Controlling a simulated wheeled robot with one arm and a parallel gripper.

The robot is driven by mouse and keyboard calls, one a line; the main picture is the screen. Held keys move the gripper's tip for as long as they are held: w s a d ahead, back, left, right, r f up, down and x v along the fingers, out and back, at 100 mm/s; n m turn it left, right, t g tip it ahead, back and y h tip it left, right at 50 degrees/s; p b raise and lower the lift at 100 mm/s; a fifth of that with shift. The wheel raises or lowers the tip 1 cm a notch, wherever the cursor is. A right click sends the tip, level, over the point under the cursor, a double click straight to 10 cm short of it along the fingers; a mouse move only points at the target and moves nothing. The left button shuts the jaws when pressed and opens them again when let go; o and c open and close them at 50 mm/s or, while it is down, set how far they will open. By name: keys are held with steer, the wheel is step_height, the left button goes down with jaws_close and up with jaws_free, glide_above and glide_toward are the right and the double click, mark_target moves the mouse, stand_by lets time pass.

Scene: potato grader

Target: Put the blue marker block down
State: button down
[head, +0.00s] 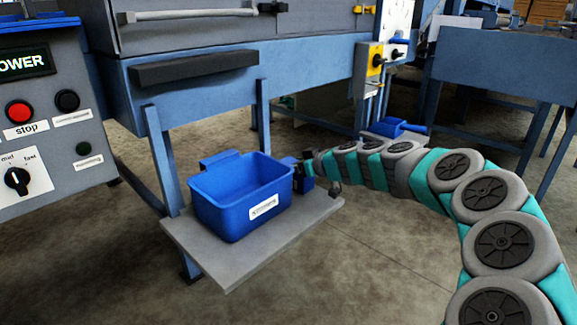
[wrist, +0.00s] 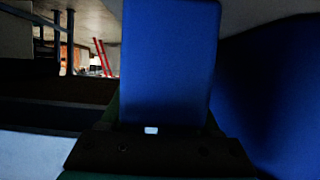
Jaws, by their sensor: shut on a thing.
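The blue marker block (wrist: 170,65) fills the middle of the wrist view, standing out from the dark jaw bar. In the head view the block (head: 304,184) is a small blue shape just right of the blue bin. My gripper (head: 307,168) is shut on it, reaching in from the right. The block is over the grey shelf (head: 225,270), low down. I cannot tell whether its underside touches the shelf. The fingertips are mostly hidden.
The blue bin (head: 225,205) with a white label stands on the shelf, close beside the block. The shelf's front left is bare. A control panel (head: 50,120) is at the left. The blue machine frame (head: 300,70) rises behind. A blue table (head: 500,65) stands at the right.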

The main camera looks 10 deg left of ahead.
steer(key=shift+c, duration=0.6)
jaws_free()
steer(key=shift+r, duration=0.15)
steer(key=shift+o, duration=0.2)
steer(key=v, duration=1.1)
steer(key=shift+s+d+p, duration=0.15)
steer(key=shift+d+p, duration=0.05)
steer(key=shift+p, duration=0.2)
steer(key=shift+o, duration=0.2)
steer(key=shift+s+d+r, duration=0.15)
steer(key=shift+s+d, duration=0.1)
steer(key=shift+s, duration=0.1)
steer(key=shift+s+f+y+p, duration=0.3)
steer(key=shift+s+f+p, duration=0.35)
steer(key=shift+s, duration=0.2)
